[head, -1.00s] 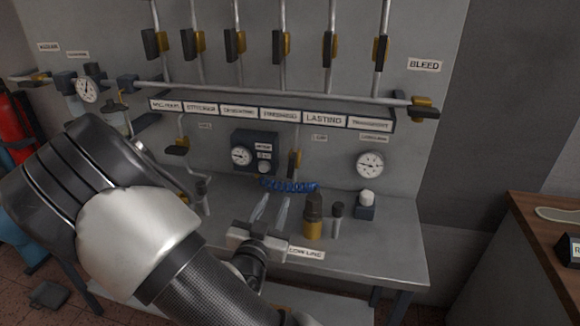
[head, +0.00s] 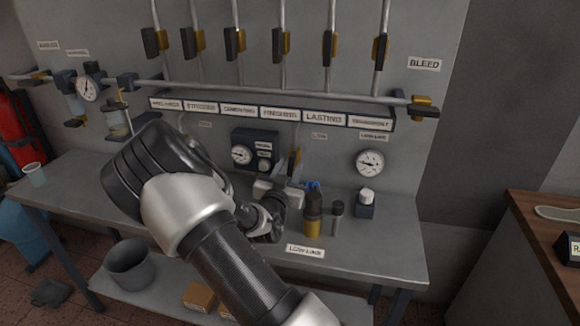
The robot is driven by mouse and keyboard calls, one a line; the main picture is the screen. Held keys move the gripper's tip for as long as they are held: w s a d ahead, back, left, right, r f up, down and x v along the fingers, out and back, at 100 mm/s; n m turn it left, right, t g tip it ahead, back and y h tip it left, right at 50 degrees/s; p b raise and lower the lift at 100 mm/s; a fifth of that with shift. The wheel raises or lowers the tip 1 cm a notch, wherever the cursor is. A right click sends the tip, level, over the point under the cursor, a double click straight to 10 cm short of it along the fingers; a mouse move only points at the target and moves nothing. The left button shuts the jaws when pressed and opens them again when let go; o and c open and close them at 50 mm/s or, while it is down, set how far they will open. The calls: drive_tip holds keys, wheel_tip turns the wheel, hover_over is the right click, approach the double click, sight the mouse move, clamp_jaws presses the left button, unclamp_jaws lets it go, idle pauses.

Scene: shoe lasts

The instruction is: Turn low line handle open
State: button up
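The low line valve (head: 298,157) is on the grey back panel, below the row of name plates, left of a small tag (head: 319,135) that seems to read "LOW". My gripper (head: 284,166) reaches over the bench to the panel, right at the valve. Its fingers are small and overlap the valve, so I cannot tell whether they touch the handle or how far apart they are. A "LOW LINE" label (head: 305,250) is on the bench's front edge.
A gauge box (head: 254,150) is left of the valve and a round gauge (head: 369,163) right. A brown-and-yellow bottle (head: 313,216), a dark slim one (head: 337,217) and a white-topped block (head: 366,203) stand close to my gripper's right. The right bench top (head: 390,250) is clear.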

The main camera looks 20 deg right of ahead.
drive_tip(key=shift+w+d, duration=0.1)
drive_tip(key=shift+w, duration=0.15)
clamp_jaws()
drive_tip(key=shift+n+b, duration=0.3)
drive_tip(key=shift+n, duration=0.5)
unclamp_jaws()
